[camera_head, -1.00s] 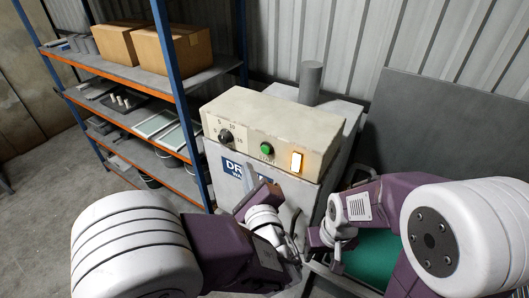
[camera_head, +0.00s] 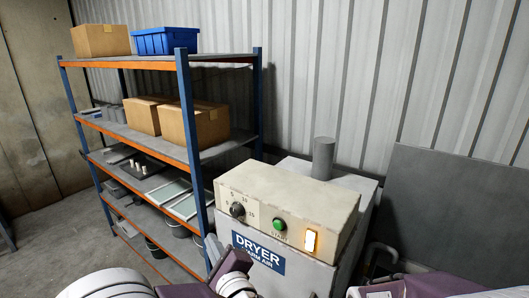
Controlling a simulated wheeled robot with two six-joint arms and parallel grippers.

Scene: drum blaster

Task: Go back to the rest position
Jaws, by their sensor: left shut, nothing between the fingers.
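The dryer (camera_head: 282,213) stands right of the shelf rack. It is a cream and grey cabinet with a dark knob (camera_head: 237,209), a green START button (camera_head: 279,225) and a lit orange-white switch (camera_head: 310,241). A blue DRYER label is on its front. My left gripper (camera_head: 214,250) is at the lower edge of the view, in front of the dryer's left side.
A blue and orange shelf rack (camera_head: 187,118) stands at the left with cardboard boxes (camera_head: 198,124), a blue bin (camera_head: 165,41) and trays. A dark grey panel (camera_head: 450,215) leans at the right. Grey floor (camera_head: 55,250) is open at the left.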

